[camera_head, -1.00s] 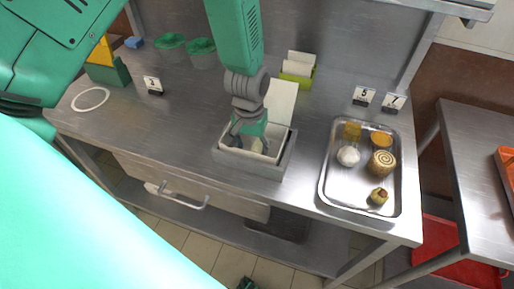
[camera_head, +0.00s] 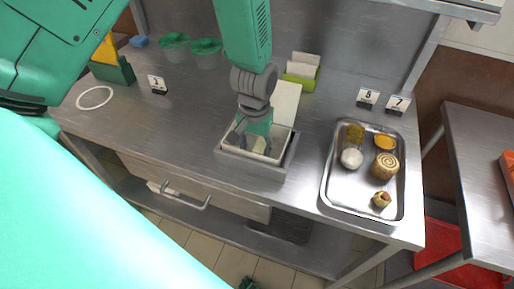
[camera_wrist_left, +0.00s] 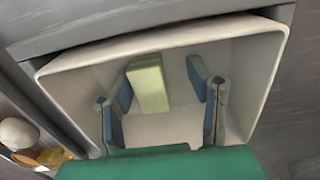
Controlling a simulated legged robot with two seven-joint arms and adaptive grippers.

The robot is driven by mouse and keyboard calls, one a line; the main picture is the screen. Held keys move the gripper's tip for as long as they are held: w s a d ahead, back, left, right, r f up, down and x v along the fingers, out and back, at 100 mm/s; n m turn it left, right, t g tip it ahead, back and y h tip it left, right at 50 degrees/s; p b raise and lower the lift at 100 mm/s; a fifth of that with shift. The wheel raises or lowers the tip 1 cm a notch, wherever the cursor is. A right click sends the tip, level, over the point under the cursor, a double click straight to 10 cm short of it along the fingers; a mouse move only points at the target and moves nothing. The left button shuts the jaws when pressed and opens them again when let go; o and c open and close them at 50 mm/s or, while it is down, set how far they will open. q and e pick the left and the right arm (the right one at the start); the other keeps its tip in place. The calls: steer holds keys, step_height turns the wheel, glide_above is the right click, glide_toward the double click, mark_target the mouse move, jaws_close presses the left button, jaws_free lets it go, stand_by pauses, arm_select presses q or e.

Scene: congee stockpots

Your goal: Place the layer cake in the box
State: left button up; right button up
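The box (camera_head: 283,146), pale-lined with a grey outside, stands at the counter's front edge. My left gripper (camera_head: 254,146) points down into it. In the left wrist view the same box (camera_wrist_left: 255,80) fills most of the picture. The layer cake (camera_wrist_left: 148,84), a pale green-yellow block, is inside the box, between the spread fingers of my left gripper (camera_wrist_left: 162,92). The left finger is close beside the cake, and a gap shows between the cake and the right finger. The cake is hard to make out in the head view.
A metal tray (camera_head: 337,190) to the right holds a white bun (camera_head: 351,158), a swirl roll (camera_head: 384,166) and other small foods. Number cards (camera_head: 367,98) stand behind it. A white ring (camera_head: 94,97) lies at the left.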

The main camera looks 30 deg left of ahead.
mark_target(258, 147)
arm_select(q)
step_height(258, 147, up, 12)
steer(key=shift+f+p, duration=0.25)
steer(key=shift+p, duration=0.2)
steer(key=shift+w, duration=0.1)
steer(key=shift+d, duration=0.2)
